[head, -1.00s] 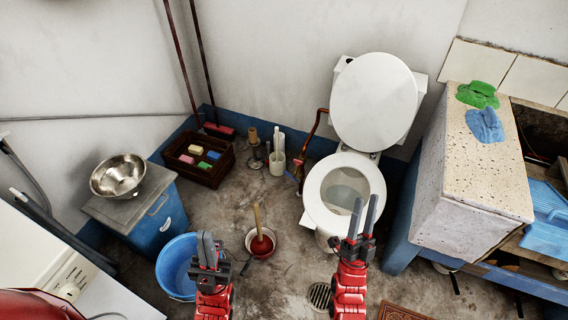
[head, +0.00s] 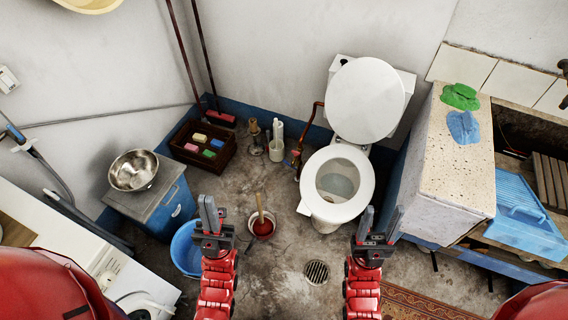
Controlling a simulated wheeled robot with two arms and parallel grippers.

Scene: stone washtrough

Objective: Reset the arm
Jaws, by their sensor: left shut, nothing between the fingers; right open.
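My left gripper (head: 209,214) is in the lower middle of the head view, shut and empty, in front of the blue bucket. My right gripper (head: 379,224) is further right, below the toilet, with its two fingers spread apart and nothing between them. Both red arms reach up from the bottom edge. Neither gripper visibly holds anything.
A toilet (head: 338,186) with its lid up stands in the middle. A blue bucket (head: 186,252), a plunger (head: 262,226) and a blue cabinet (head: 170,206) with a metal bowl (head: 133,170) are left. The stone washtrough (head: 457,165) stands right. Bare floor lies between my grippers.

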